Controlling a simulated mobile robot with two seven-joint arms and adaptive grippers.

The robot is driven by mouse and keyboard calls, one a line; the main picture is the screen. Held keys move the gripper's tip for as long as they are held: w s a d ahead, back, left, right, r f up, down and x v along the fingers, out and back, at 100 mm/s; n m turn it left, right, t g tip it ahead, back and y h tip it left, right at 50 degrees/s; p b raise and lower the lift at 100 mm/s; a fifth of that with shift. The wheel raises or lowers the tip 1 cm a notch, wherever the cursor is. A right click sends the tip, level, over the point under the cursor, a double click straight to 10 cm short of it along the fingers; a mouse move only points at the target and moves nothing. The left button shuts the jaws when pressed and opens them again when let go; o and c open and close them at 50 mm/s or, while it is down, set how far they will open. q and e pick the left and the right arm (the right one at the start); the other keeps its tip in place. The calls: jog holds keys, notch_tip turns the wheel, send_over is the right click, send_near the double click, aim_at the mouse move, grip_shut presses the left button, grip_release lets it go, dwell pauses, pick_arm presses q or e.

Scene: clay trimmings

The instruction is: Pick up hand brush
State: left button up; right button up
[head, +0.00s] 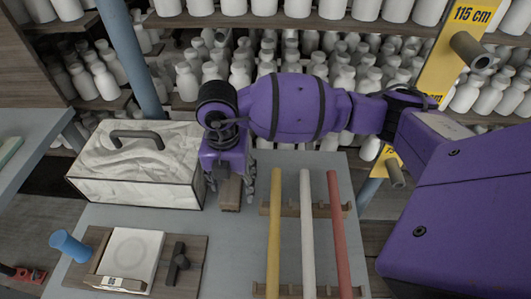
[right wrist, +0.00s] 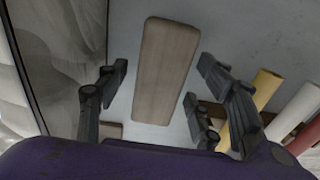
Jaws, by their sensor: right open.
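A wooden block, which looks like the back of the hand brush (head: 231,194), lies on the grey table beside the marbled box. In the right wrist view, the brush (right wrist: 165,70) is a long, rounded brown piece, slightly tilted. No bristles show. My right gripper (head: 231,184) is open above it, pointing down. In the right wrist view, the open fingers of the right gripper (right wrist: 163,85) stand on either side of the brush, with gaps to both sides. I cannot tell the remaining height. My left gripper is not in view.
The marbled box (head: 135,190) with a dark handle stands close left. Yellow (head: 274,235), white (head: 307,235) and red (head: 340,235) rods lie on wooden racks to the right. A wooden board (head: 190,285) and a blue cylinder (head: 70,246) are at the front left. Shelves of white bottles stand behind.

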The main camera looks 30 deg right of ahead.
aim_at(231, 182)
jog(key=shift+w+r, duration=0.1)
jog(key=shift+r, duration=0.05)
jog(key=c, duration=1.3)
jog(key=shift+r, duration=0.5)
notch_tip(231, 182, up, 2)
jog(key=shift+r, duration=0.25)
jog(key=s+d+r, duration=0.2)
jog(key=s+r, duration=0.2)
jog(key=s, duration=0.2)
jog(key=s+d+r, duration=0.2)
jog(key=s+r, duration=0.3)
jog(key=s, duration=0.2)
jog(key=shift+s+d+r+p, duration=0.15)
jog(key=shift+s+d+p, duration=0.1)
jog(key=shift+p, duration=0.1)
